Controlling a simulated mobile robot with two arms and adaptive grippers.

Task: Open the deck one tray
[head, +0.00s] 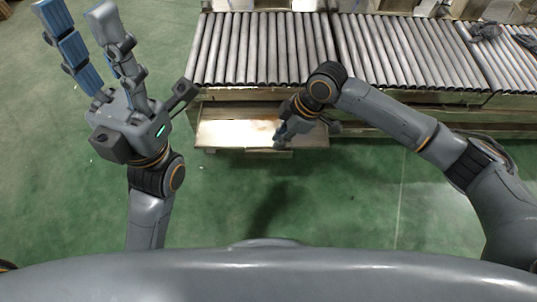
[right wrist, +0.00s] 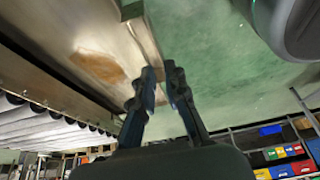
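The deck one tray (head: 225,133) is a shallow metal drawer under the roller deck, standing out from its front with its inside showing. A brown stain marks its floor; the tray also fills the upper left of the right wrist view (right wrist: 85,30). My right gripper (head: 281,141) is at the tray's front edge. In the right wrist view my right gripper's fingers (right wrist: 160,72) are close together, with the tray's front lip between their tips. The contact itself is partly hidden. My left gripper (head: 78,15) is raised at the left, fingers spread, empty, away from the tray.
The roller deck (head: 260,50) runs across the top of the head view, above the tray. Dark items (head: 487,32) lie on it at the far right. The green floor (head: 330,205) in front is clear. Shelves with coloured bins (right wrist: 285,152) show in the right wrist view.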

